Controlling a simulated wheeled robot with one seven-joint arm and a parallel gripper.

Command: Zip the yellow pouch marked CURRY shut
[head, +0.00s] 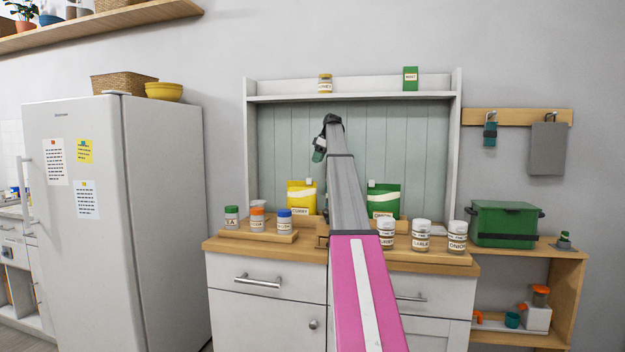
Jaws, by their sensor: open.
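The yellow pouch marked CURRY (301,201) stands upright on the cabinet top, left of my arm, in front of the pale green back panel. A small white piece (308,181) shows at its top edge, toward the right end. I cannot tell how far the top is closed. My gripper (320,151), a small dark and teal shape at the far end of my raised arm, is above the pouch in the picture and apart from it. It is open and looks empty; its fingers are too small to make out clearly.
A green pouch (384,199) stands right of my arm, partly hidden. Lidded jars (257,219) stand on a wooden board at the left, and white-lidded jars (421,235) at the right. A shelf (300,97) with a jar and green box is above.

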